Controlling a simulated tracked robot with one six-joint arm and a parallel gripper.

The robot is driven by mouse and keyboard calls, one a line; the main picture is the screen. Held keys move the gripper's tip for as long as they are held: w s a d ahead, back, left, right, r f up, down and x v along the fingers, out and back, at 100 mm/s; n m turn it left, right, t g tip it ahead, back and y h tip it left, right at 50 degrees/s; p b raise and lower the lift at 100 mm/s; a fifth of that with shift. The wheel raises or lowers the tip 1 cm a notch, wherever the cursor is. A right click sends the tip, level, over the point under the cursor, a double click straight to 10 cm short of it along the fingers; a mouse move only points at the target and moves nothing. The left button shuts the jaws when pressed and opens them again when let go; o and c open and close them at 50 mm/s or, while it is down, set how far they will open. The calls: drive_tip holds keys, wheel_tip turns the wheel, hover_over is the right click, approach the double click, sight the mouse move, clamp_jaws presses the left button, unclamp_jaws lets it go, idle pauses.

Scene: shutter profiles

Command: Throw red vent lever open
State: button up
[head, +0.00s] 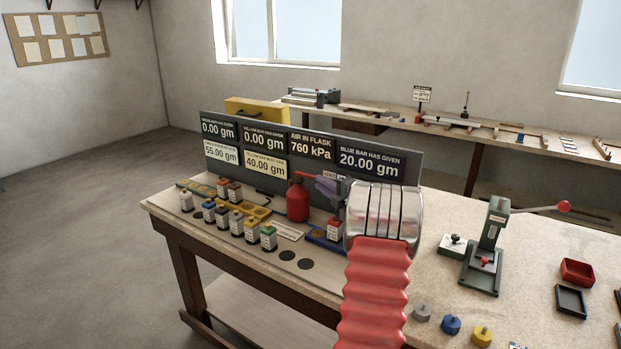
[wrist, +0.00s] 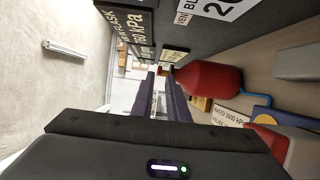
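My gripper (head: 325,187) reaches leftward in front of the display panel, with its dark purple fingers just above and beside the red flask (head: 298,199). In the wrist view my gripper (wrist: 160,76) shows two fingers apart with a gap between them and nothing clearly held. The red flask also fills the right of centre in the wrist view (wrist: 208,78), beside the fingers. A small red patch (wrist: 167,68) shows near the fingertips; I cannot tell whether it is the vent lever. A small vent sign stands behind my fingers.
The display panel (head: 278,143) stands close behind the flask; its air reading is 760 kPa. A hand press with a red-knobbed lever (head: 564,206) is at right.

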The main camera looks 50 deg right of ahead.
sight(310, 177)
drive_tip(key=shift+x, duration=3.55)
clamp_jaws()
drive_tip(key=shift+f, duration=0.25)
drive_tip(key=shift+s, duration=0.15)
